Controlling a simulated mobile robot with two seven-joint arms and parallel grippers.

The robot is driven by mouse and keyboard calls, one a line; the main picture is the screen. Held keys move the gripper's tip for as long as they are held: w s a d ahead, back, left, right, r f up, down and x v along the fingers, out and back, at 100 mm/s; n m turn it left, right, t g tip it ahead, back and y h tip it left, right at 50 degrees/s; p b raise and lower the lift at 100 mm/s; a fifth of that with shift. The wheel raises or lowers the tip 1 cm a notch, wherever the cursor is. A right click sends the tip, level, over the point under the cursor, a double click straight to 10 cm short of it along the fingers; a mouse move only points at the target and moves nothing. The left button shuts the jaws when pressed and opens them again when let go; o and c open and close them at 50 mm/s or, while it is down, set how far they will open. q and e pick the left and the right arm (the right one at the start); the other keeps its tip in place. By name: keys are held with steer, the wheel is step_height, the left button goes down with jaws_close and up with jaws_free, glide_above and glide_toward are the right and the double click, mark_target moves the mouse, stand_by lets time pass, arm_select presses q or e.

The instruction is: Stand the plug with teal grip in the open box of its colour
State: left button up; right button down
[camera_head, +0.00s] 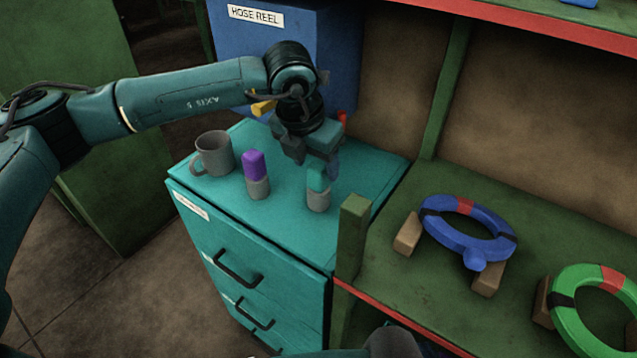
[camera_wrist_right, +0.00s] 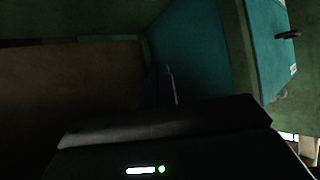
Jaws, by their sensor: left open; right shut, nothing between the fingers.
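The plug with teal grip (camera_head: 317,180) stands upright on the teal cabinet top, its grey lower part below the grip. My left gripper (camera_head: 313,158) is open and points down just above and behind the plug, its fingers close to the grip. I cannot tell whether they touch it or straddle it. My right gripper (camera_wrist_right: 165,125) shows as a dark shape low in the right wrist view, shut and empty. I see no open box in either view.
A plug with purple grip (camera_head: 254,165) and a grey mug (camera_head: 215,153) stand left of the teal plug. A green post (camera_head: 352,235) rises at the cabinet's right edge. The shelf beyond holds a blue ring (camera_head: 450,238) and a green ring (camera_head: 563,325). A blue HOSE REEL box (camera_head: 235,50) stands behind.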

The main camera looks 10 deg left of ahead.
mark_target(319, 186)
arm_select(q)
steer(key=shift+d+p+x, duration=0.2)
steer(key=shift+p+x, duration=0.1)
steer(key=shift+x, duration=1.55)
steer(key=shift+r, duration=0.1)
jaws_close()
